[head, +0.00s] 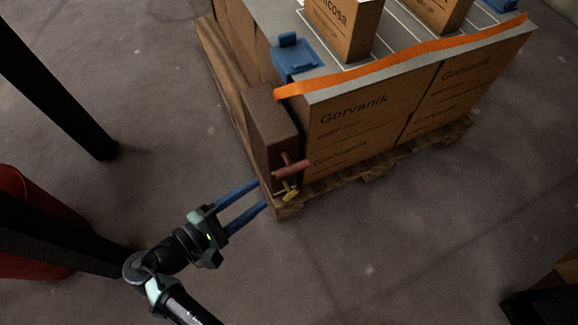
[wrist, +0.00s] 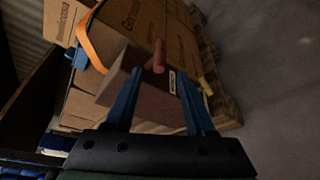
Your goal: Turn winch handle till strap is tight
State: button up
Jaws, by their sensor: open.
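The winch is a dark brown box (head: 270,125) at the near corner of the loaded pallet. A red handle (head: 290,170) sticks out from its lower face, with a small yellow piece (head: 291,195) just below. The orange strap (head: 400,65) runs along the top edge of the load and bows in a curve in the wrist view (wrist: 84,42). My gripper (head: 262,194) is open and empty, its two blue fingers pointing at the winch from the left, short of the handle. In the wrist view the red handle (wrist: 159,57) shows beyond and between the fingertips.
Cartons marked Gorvanik (head: 360,125) sit on a wooden pallet (head: 385,168). A blue bracket (head: 297,60) and more cartons (head: 343,28) are on top. A dark post (head: 60,85) and a red rounded object (head: 35,215) stand left. The floor (head: 400,240) in front is clear.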

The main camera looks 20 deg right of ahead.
aim_at(288, 174)
jog(key=b+x, duration=0.5)
jog(key=x, duration=0.6)
jog(key=shift+d+f, duration=0.2)
jog(key=shift+d, duration=0.05)
jog(key=shift+w+d, duration=0.25)
jog(key=shift+d, duration=0.25)
grip_shut()
